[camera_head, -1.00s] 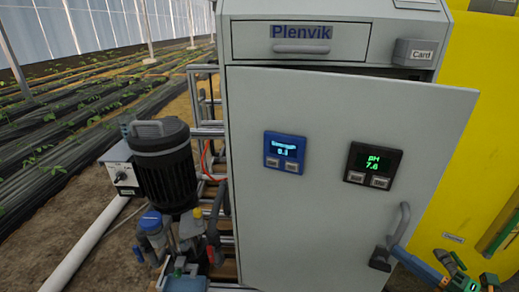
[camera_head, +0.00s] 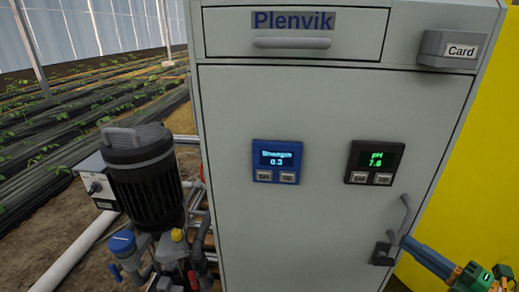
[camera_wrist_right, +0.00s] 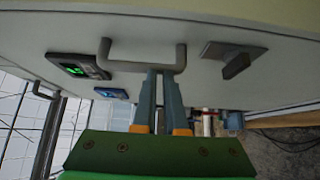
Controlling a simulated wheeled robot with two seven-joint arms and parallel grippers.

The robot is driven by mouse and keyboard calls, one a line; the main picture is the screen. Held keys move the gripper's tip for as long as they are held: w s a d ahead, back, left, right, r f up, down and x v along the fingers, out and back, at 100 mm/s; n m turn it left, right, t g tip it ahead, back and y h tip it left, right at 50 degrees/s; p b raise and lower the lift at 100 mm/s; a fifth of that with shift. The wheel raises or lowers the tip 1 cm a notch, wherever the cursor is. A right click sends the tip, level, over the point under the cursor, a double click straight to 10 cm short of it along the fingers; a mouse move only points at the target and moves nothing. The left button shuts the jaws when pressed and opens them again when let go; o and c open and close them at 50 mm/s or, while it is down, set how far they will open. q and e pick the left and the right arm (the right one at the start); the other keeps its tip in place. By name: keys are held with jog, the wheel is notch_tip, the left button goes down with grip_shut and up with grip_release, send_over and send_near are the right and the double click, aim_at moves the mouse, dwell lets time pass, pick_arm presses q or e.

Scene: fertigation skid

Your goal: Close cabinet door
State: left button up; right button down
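The cabinet door (camera_head: 320,220) is a large light grey panel and looks flush with the cabinet front, with only a thin seam along its top. Its grey bar handle (camera_head: 406,212) is at the lower right, and a dark latch knob (camera_head: 382,254) is beside it. My right gripper (camera_head: 405,241) comes in from the lower right, with its blue-grey fingertips at the handle's lower part. In the right wrist view the narrow fingers (camera_wrist_right: 164,72) meet at the handle bar (camera_wrist_right: 135,66), near one end, and look shut on it. My left gripper is not in view.
A drawer (camera_head: 292,35) and a card box (camera_head: 453,49) are above the door. A blue strength display (camera_head: 277,160) and a black pH display (camera_head: 374,162) are on it. A black pump motor (camera_head: 145,175) stands to the left, and a yellow surface (camera_head: 480,170) lies behind right.

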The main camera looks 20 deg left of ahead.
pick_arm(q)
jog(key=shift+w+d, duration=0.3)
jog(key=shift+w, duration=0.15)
pick_arm(e)
jog(key=shift+w+d+r+t, duration=0.3)
jog(key=shift+w+d+r, duration=0.2)
jog(key=shift+w+r, duration=0.1)
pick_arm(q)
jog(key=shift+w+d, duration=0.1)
